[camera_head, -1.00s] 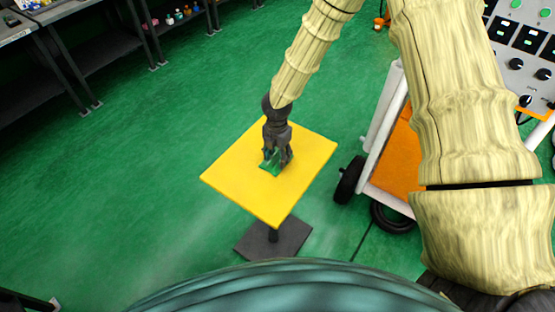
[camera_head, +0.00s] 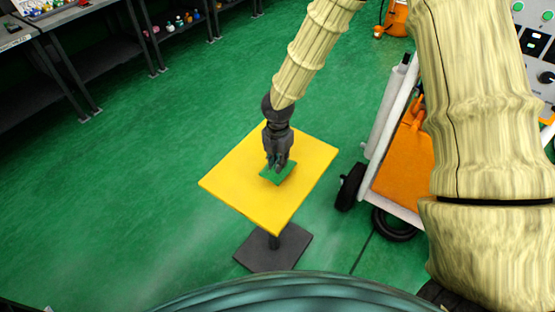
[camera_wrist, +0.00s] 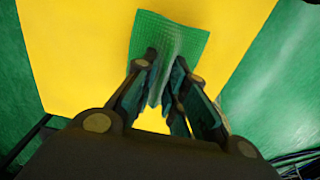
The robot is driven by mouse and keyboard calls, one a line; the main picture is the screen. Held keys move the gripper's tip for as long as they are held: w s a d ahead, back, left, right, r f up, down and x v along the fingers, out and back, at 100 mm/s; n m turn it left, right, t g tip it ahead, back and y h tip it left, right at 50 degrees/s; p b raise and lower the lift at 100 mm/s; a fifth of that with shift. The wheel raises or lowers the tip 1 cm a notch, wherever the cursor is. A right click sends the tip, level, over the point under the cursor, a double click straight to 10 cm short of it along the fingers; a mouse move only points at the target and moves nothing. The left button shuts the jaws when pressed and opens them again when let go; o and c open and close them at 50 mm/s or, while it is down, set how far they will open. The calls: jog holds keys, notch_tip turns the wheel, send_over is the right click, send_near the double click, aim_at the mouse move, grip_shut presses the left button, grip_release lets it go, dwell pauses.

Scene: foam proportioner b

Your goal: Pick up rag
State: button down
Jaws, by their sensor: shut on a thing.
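The green rag (camera_head: 278,175) is at the middle of a small yellow table (camera_head: 237,182). My gripper (camera_head: 277,164) comes down on it from above and is shut on it. In the wrist view the rag (camera_wrist: 172,38) is pinched into a fold between the fingertips (camera_wrist: 163,75), with a flat part spreading out beyond them. The yellow tabletop (camera_wrist: 75,50) shows around it. Whether the rag is clear of the tabletop I cannot tell. Its near part is hidden by the fingers.
The table stands on a dark square base (camera_head: 273,248) on a green floor. A wheeled cart with an orange panel (camera_head: 404,165) is close on the right. Dark shelving (camera_head: 92,62) with small items is at the upper left. The floor left of the table is clear.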

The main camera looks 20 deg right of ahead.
jog(key=s+a+b, duration=0.1)
jog(key=s, duration=0.3)
jog(key=s+a+r+b, duration=0.1)
jog(key=s, duration=0.3)
jog(key=s+a+b, duration=0.1)
jog(key=s, duration=0.3)
jog(key=shift+s+r, duration=0.15)
jog(key=shift+s, duration=0.1)
dwell(0.6)
jog(key=w+d+p, duration=0.1)
jog(key=w, duration=0.3)
jog(key=w+d+f+p, duration=0.1)
jog(key=w, duration=0.4)
jog(key=w+d+p, duration=0.1)
jog(key=w+p, duration=0.1)
jog(key=w, duration=0.2)
jog(key=shift+w+d+f, duration=0.15)
jog(key=shift+w+f, duration=0.05)
jog(key=shift+w, duration=0.2)
jog(key=shift+w+r, duration=0.1)
jog(key=shift+w, duration=0.45)
jog(key=shift+w+d+f+p, duration=0.15)
jog(key=shift+w+f+p, duration=0.05)
jog(key=shift+f+p, duration=0.3)
jog(key=shift+w+d+f+p, duration=0.1)
jog(key=shift+w+f+p, duration=0.1)
jog(key=shift+f+p, duration=0.3)
jog(key=shift+f, duration=0.7)
